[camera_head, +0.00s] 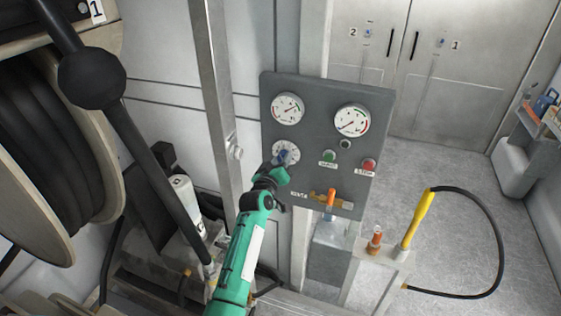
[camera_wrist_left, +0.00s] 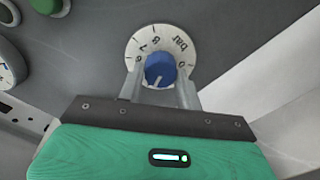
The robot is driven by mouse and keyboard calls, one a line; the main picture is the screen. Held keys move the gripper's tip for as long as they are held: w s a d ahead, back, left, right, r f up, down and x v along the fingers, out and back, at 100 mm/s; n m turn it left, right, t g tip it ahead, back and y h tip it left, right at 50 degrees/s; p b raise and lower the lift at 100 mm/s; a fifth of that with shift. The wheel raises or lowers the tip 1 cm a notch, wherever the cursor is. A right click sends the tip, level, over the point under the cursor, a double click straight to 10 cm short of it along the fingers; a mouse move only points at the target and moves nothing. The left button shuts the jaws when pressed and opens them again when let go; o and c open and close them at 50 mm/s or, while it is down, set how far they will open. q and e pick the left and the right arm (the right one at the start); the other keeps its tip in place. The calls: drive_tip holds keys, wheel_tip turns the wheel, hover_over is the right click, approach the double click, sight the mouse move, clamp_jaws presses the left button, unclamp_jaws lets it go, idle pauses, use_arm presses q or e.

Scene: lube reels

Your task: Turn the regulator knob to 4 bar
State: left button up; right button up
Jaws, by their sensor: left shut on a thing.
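The blue regulator knob (camera_wrist_left: 160,71) sits in the middle of a white dial (camera_wrist_left: 134,50) marked in bar. The wrist view is turned over, so the dial's figures look inverted. The white line on the knob points toward the bottom of that view; the figure it points at is hidden. My left gripper (camera_wrist_left: 160,85) is shut on the knob, one finger on each side. In the head view the dial (camera_head: 285,147) is on the left of the grey panel (camera_head: 320,105), and my left gripper (camera_head: 282,163) reaches it from below. My right gripper is not in view.
Above the dial are two gauges (camera_head: 288,109) (camera_head: 351,120). To its right are a green button (camera_head: 329,156) and a red button (camera_head: 368,165). An orange-handled valve (camera_head: 331,196) is below. A metal post (camera_head: 215,90) stands close left of the panel.

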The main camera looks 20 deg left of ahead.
use_arm(q)
drive_tip(key=o, duration=1)
drive_tip(key=shift+s, duration=0.1)
drive_tip(key=s+b, duration=0.3)
drive_tip(key=s, duration=1)
drive_tip(key=shift+s+a, duration=0.25)
drive_tip(key=shift+s, duration=0.05)
drive_tip(key=shift+f, duration=0.1)
